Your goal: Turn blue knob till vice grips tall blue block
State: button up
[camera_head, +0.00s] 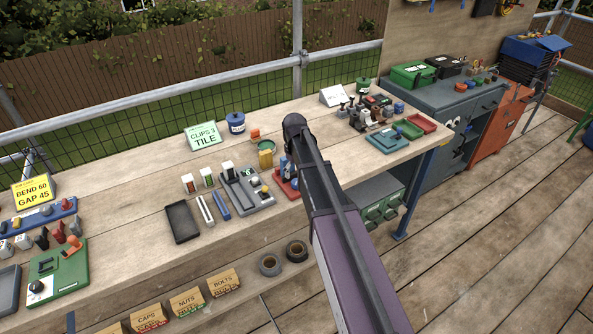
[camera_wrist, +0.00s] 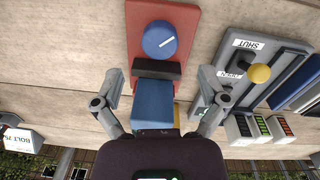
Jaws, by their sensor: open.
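The blue knob (camera_wrist: 160,40) has a white pointer line and sits on the red vice base (camera_wrist: 187,18). A dark jaw bar (camera_wrist: 157,70) lies between the knob and the tall blue block (camera_wrist: 152,104). I cannot tell whether the jaw touches the block. My gripper (camera_wrist: 159,82) is open, one finger on either side of the block and apart from it, with nothing between them clearly held. The knob lies just beyond the fingertips. In the head view my arm hides most of the vice; a red part of its base (camera_head: 287,186) shows.
In the wrist view, a grey panel with a yellow-knobbed lever (camera_wrist: 260,73) stands right of the vice. In the head view, a yellow container (camera_head: 265,159) and a green tin (camera_head: 265,145) stand close by. A dark tray (camera_head: 181,222) lies farther left on the bench.

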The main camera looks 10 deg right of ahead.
aim_at(296, 182)
jog(key=shift+r+p, duration=4.1)
jog(key=shift+r, duration=0.3)
jog(key=s+f+m+b, duration=0.1)
jog(key=s+m, duration=0.1)
jog(key=s, duration=0.9)
jog(key=s+a+f+m+b, duration=0.1)
jog(key=s+f+m+b, duration=0.1)
jog(key=s, duration=0.9)
jog(key=shift+s+m, duration=0.35)
jog(key=shift+m, duration=0.35)
jog(key=shift+w, duration=0.1)
